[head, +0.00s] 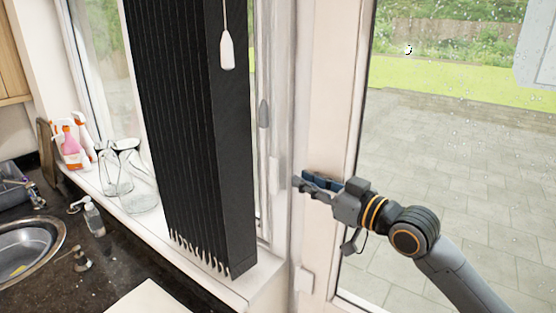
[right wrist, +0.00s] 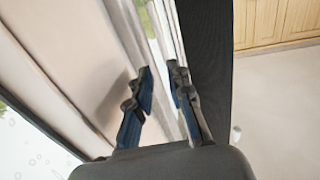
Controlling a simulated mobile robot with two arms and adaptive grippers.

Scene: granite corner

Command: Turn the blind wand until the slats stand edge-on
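The black vertical blind (head: 185,130) hangs at the window as closely spaced upright slats, with a broad flat face on its right side. It also shows as a dark band in the right wrist view (right wrist: 207,60). The white wand (head: 227,50) hangs on a thin cord in front of the blind's upper right part; its top is cut off by the frame. My right gripper (head: 304,183) is right of and well below the wand, in front of the white frame. Its fingers are apart and empty in the right wrist view (right wrist: 160,72). My left gripper is not in view.
Glass jars (head: 128,178) and spray bottles (head: 74,140) stand on the sill left of the blind. A sink (head: 25,250) and dark counter lie at lower left. The white window frame (head: 322,80) is close to my right gripper.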

